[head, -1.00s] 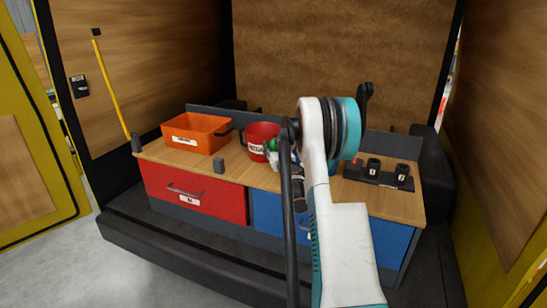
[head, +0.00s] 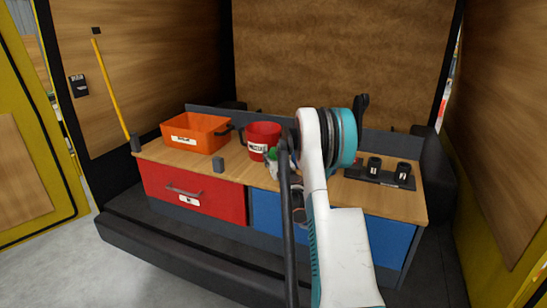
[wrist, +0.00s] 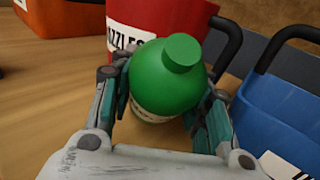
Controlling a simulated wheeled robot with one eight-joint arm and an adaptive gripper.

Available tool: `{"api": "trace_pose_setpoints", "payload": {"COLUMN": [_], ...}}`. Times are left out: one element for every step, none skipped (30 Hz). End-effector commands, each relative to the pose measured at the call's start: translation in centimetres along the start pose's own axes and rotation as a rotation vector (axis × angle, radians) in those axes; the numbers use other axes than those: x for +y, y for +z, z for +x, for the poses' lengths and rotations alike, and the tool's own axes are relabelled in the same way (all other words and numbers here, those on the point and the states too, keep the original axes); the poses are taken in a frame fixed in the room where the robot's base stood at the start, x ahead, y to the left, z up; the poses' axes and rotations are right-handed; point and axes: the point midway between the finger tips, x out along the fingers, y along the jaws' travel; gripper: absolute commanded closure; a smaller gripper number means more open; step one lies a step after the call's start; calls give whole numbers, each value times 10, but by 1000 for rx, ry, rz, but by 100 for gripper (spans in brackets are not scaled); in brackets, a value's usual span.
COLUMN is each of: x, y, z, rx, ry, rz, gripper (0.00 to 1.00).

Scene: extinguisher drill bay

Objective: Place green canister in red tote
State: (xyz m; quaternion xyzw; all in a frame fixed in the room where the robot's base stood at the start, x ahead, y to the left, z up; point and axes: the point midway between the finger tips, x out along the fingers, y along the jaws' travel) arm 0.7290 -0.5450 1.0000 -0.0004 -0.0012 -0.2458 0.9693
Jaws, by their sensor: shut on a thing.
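The green canister (wrist: 165,85), with a round cap and a pale label, is held between the fingers of my gripper (wrist: 165,110) in the wrist view. In the head view only a small green part of the canister (head: 272,154) shows beside my arm, with my gripper (head: 274,164) around it. The red tote (head: 263,132) has a white label and dark handles and stands on the bench. In the wrist view the red tote (wrist: 150,15) is just beyond the canister. The canister is outside it; I cannot tell whether they touch.
An orange tote (head: 196,133) stands to the left on the wooden bench. A blue tote (wrist: 275,115) is close on the right in the wrist view. A black holder with dark cups (head: 385,174) is at the bench's right. A small grey block (head: 218,164) stands near the front edge.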

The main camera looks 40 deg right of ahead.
Motion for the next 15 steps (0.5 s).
{"api": "trace_pose_setpoints", "payload": {"x": [0,0,0,0,0,0,0,0,0,0,0,0,0,0,0], "y": [1,0,0,1,1,1,1,1,1,1,1,1,1,1,2], "z": [0,0,0,0,0,0,0,0,0,0,0,0,0,0,0], "rx": [0,0,0,0,0,0,0,0,0,0,0,0,0,0,0], "ry": [0,0,0,0,0,0,0,0,0,0,0,0,0,0,0], "rz": [0,0,0,0,0,0,0,0,0,0,0,0,0,0,0], "gripper": [100,50,41,36,36,36,36,36,36,36,36,36,36,36,36]}}
